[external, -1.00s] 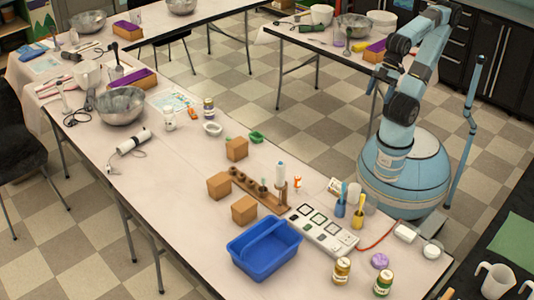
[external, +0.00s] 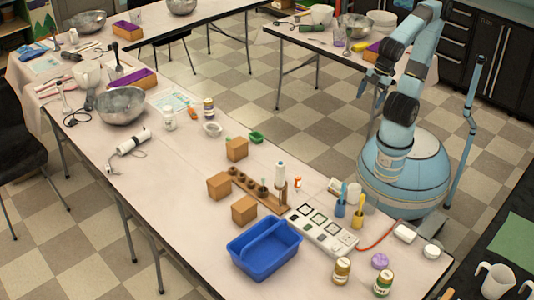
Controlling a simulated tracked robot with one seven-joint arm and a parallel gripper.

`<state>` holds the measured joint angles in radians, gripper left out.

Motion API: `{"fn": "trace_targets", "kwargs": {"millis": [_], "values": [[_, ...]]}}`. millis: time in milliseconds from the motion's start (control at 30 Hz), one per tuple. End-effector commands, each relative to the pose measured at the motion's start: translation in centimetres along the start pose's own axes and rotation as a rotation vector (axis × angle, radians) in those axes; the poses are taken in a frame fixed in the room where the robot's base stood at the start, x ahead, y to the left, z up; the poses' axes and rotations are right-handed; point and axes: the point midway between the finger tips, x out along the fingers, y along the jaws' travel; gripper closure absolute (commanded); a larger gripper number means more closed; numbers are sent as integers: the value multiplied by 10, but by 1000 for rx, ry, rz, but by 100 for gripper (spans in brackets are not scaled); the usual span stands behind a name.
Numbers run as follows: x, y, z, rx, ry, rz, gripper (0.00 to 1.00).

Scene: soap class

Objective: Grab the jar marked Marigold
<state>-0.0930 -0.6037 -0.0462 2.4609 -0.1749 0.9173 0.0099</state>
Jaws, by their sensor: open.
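Several small labelled jars stand on the long white table, and I cannot read Marigold on any of them. One jar with a gold lid (external: 341,270) and one with a green label (external: 383,283) stand at the near right corner. A dark jar with a yellowish band (external: 208,108) and a white jar (external: 169,118) stand farther back, near the steel bowl. My gripper (external: 367,85) is open and empty, held high in front of my arm, far above and apart from the jars.
A blue caddy (external: 265,249) stands at the near edge, with brown boxes (external: 237,149) and a wooden rack (external: 259,188) behind it. A white panel (external: 322,231), cups and a purple lid (external: 380,261) lie to the right. The table's left middle is fairly clear.

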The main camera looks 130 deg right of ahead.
Motion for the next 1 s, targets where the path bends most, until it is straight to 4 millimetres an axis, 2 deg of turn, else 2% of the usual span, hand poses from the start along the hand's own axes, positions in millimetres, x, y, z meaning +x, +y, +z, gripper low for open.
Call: {"fn": "trace_targets", "kwargs": {"millis": [300, 567, 767, 1000], "values": [[52, 18, -42, -257, -168, 152, 17], [95, 24, -81, -484, -277, 297, 17], [129, 20, -114, -674, -346, 419, 17], [170, 3, -154, -913, -406, 576, 17]]}}
